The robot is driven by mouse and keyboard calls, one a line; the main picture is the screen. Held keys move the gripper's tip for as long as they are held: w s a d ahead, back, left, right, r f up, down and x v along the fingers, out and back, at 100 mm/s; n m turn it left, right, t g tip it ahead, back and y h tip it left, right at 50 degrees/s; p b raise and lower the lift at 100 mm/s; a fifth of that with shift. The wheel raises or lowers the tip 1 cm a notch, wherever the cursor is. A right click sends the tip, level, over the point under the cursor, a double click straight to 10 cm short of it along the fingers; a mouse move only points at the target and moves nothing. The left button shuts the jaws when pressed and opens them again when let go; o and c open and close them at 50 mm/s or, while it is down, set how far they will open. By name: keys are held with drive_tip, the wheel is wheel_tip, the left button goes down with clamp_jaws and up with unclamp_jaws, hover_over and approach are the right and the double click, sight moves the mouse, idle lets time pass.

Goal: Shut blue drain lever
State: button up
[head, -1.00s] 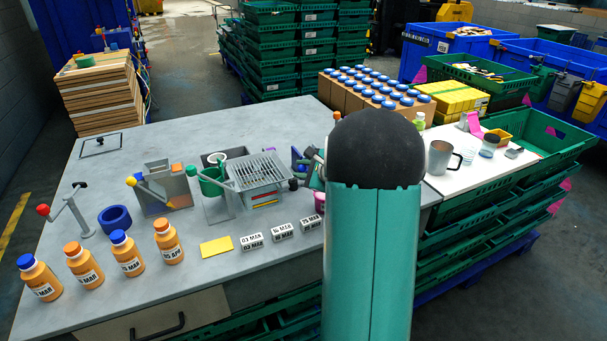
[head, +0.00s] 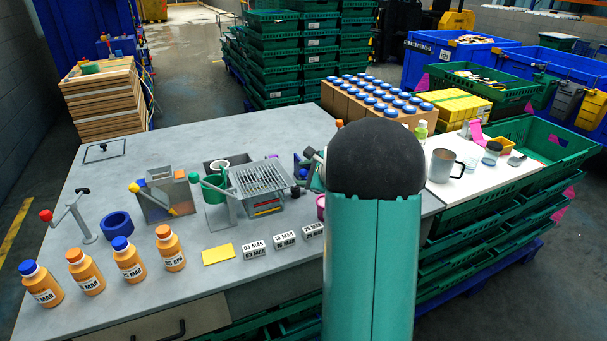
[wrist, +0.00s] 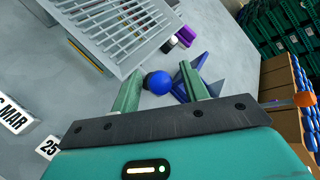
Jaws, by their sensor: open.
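The blue ball knob (wrist: 158,82), which looks like the end of the blue drain lever, lies between the two green fingers of my gripper (wrist: 162,72) in the wrist view. The fingers stand apart on either side of it, and I see no grip on it. The lever's stem is not clearly visible. The grey box with a slotted rack (wrist: 115,28) is just beyond and left of the knob; the rack also shows in the head view (head: 262,174). In the head view, my own arm hides most of the gripper and the knob.
A blue angular piece (wrist: 207,82) is close to the right finger. A purple piece (wrist: 186,36) lies beyond it. White date blocks (head: 284,240), a yellow card (head: 218,254) and several orange bottles (head: 86,272) line the table's front. A white board holds a steel mug (head: 441,165).

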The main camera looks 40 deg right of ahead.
drive_tip(key=v, duration=1.3)
drive_tip(key=shift+s+r, duration=0.15)
drive_tip(key=shift+s, duration=0.15)
